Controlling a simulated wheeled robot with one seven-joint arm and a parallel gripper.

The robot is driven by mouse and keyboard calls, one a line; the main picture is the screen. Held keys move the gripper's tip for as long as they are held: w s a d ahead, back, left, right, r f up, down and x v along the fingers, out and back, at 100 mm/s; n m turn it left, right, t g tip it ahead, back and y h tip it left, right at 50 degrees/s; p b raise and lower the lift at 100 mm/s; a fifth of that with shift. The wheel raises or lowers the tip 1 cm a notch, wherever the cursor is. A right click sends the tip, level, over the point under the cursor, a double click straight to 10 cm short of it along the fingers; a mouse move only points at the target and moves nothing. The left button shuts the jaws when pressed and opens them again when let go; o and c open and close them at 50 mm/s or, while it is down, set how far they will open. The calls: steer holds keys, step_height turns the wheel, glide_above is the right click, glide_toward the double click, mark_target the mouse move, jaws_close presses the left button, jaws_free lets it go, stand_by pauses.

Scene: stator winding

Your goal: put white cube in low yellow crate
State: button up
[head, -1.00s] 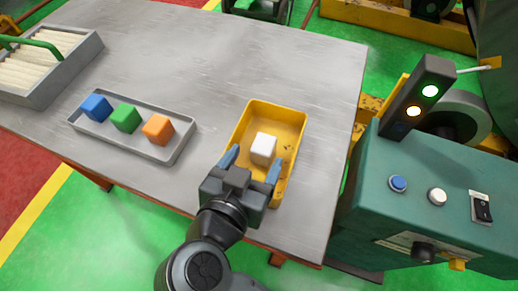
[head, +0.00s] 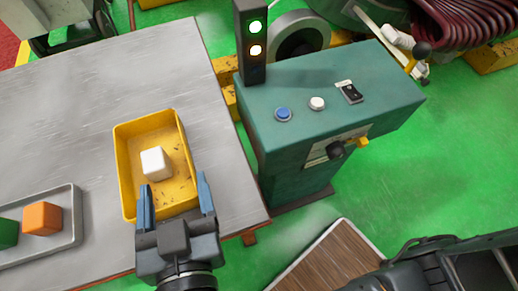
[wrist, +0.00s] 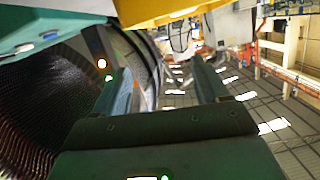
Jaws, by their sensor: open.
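The white cube (head: 156,163) lies inside the low yellow crate (head: 181,128) on the grey table, in the head view. My gripper (head: 174,195) is open and empty at the crate's near side, its blue fingers apart and the cube beyond them. In the wrist view, the fingers (wrist: 165,85) stand apart with nothing between them. A yellow surface (wrist: 165,8) shows at the top of the wrist view. The white cube does not show in the wrist view.
A grey tray (head: 75,210) with an orange cube (head: 42,218) and a green cube (head: 8,233) lies left of the crate. A green control box (head: 330,105) with a signal light (head: 254,40) stands to the right. The table's back (head: 120,70) is clear.

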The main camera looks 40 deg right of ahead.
steer(key=s+d+r+m+t+h, duration=0.15)
steer(key=d+r+t, duration=0.25)
steer(key=d, duration=0.5)
steer(key=s+d+r+t+h, duration=0.1)
steer(key=s+d+r+t, duration=0.2)
steer(key=d, duration=0.6)
steer(key=s+d+f+n+g+y, duration=0.1)
steer(key=s+f+n+g+y, duration=0.2)
steer(key=s, duration=0.4)
steer(key=s+d+f+n+g+y, duration=0.2)
steer(key=s+f+n+g+y, duration=0.1)
steer(key=s, duration=0.4)
steer(key=shift+s+f+n+y, duration=0.3)
steer(key=shift+f+n+y, duration=0.15)
steer(key=shift+y, duration=0.6)
